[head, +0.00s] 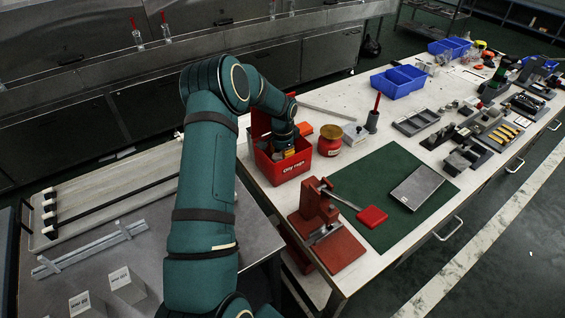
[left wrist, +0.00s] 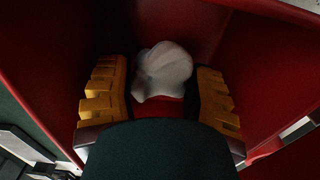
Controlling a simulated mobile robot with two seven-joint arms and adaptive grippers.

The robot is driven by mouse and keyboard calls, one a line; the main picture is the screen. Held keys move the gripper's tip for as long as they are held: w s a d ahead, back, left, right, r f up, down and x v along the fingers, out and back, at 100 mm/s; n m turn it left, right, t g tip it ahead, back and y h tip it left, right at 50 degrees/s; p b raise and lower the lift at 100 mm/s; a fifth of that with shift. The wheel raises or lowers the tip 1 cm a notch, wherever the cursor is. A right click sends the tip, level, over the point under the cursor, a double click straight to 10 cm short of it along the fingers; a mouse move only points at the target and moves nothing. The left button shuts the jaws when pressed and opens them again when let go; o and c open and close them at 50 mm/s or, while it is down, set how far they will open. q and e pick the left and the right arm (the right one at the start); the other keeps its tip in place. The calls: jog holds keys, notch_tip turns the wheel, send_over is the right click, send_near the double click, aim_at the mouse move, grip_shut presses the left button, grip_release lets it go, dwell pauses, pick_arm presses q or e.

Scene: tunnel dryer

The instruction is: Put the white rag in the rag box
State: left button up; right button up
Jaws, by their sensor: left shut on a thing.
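The rag box (head: 292,168) is a red open box with white lettering, standing at the near left end of the white bench. My left gripper (head: 287,152) reaches down into its mouth from above. In the left wrist view the yellow ridged fingers of my left gripper (left wrist: 160,98) are shut on the white rag (left wrist: 163,68), a crumpled pale bundle. The red walls of the rag box (left wrist: 55,60) surround them. In the head view I cannot make out the rag behind the gripper and box wall. My right gripper is not in view.
A red press (head: 322,222) stands in front, beside a green mat (head: 378,170). Blue bins (head: 398,82) are farther back. A grey metal table (head: 70,255) is at left.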

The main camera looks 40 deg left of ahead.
pick_arm(q)
jog(key=shift+f, duration=1.2)
jog(key=shift+f, duration=0.1)
jog(key=o, duration=0.7)
jog(key=shift+r, duration=0.3)
notch_tip(320, 180, up, 12)
jog(key=shift+f+p, duration=0.15)
jog(key=shift+p, duration=0.9)
jog(key=shift+f, duration=0.1)
